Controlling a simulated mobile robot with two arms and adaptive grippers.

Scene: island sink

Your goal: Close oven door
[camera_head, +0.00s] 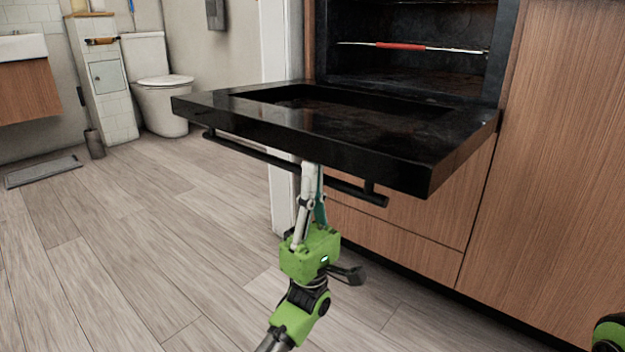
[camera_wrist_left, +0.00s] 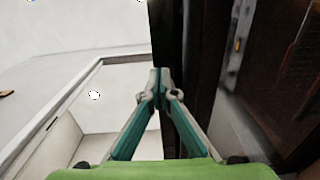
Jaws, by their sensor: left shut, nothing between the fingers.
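The black oven door (camera_head: 300,125) hangs open, lowered to about level in front of the dark oven cavity (camera_head: 400,75). Its bar handle (camera_head: 285,165) runs along the front face, below the top edge. My left gripper (camera_head: 312,170) is under the door near the handle, pointing up, and the door hides its tips. In the left wrist view, the left gripper (camera_wrist_left: 160,75) has its fingers together with nothing between them. The dark door (camera_wrist_left: 245,80) is close beside the fingertips there; I cannot tell if they touch. My right gripper is out of view.
An oven rack with a red-marked front bar (camera_head: 400,46) is inside the cavity. Wooden cabinet panels (camera_head: 560,150) flank and underlie the oven. A toilet (camera_head: 160,90) stands at the back left.

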